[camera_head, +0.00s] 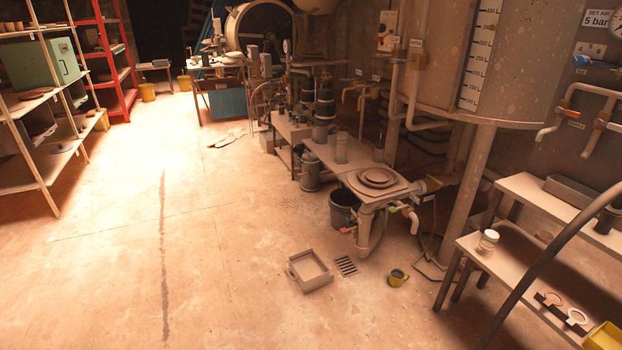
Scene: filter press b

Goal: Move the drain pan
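The drain pan looks to be the shallow, square, beige open tray (294,279) on the floor in the lower middle of the head view. A small handle-like part shows on its left side. It sits just left of a slotted floor drain (346,266), in front of the filter press stand (366,226). Its inside looks empty. My gripper is not in view, so its state does not show.
A dark bucket (344,209) stands behind the pan, and a small yellow-green cup (398,278) is on the floor to its right. A low bench (500,261) stands at right, shelves (40,100) at left. The floor left of the pan is wide and clear.

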